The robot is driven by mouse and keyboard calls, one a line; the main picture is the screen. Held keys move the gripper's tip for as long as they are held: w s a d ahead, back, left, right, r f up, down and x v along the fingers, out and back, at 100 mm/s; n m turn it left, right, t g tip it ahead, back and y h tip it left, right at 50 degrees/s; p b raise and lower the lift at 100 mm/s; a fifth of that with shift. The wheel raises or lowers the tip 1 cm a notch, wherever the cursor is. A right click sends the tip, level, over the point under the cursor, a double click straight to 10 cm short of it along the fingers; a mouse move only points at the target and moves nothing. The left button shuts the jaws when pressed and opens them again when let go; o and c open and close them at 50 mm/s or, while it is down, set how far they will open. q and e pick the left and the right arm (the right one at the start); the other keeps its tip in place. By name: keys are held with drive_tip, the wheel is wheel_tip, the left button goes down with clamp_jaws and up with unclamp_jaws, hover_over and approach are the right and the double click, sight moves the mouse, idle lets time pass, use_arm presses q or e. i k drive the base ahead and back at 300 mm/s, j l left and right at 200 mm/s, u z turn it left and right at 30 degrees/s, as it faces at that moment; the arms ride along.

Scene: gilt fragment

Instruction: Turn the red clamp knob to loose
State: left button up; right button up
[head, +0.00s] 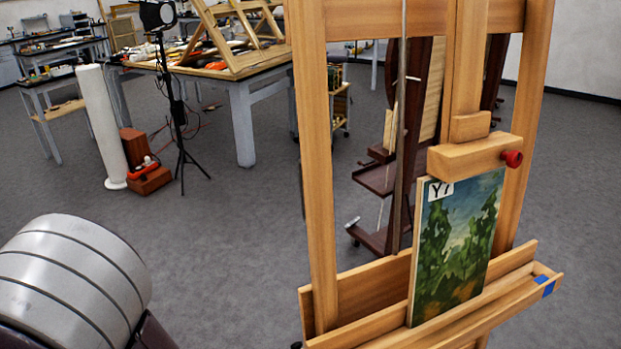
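The red clamp knob (512,158) is a small round knob on the right end of the wooden clamp block (475,156). The block sits on the central post of a wooden easel (314,150), at the top edge of a painting (455,245). The painting shows green trees and has a white "Y7" label in its top left corner. It stands on the easel's lower ledge. No writing or mark on the knob's setting can be made out. Neither gripper shows in the head view. A grey banded part of my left arm fills the lower left corner.
A blue patch (545,285) marks the ledge's right end. A dark wooden easel (385,180) stands behind. A black lamp stand (178,120), a white column (101,125) and a cluttered worktable (243,110) are at the back left. The grey floor right of the easel is clear.

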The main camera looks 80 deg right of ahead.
sight(514, 159)
drive_tip(key=z, duration=3.85)
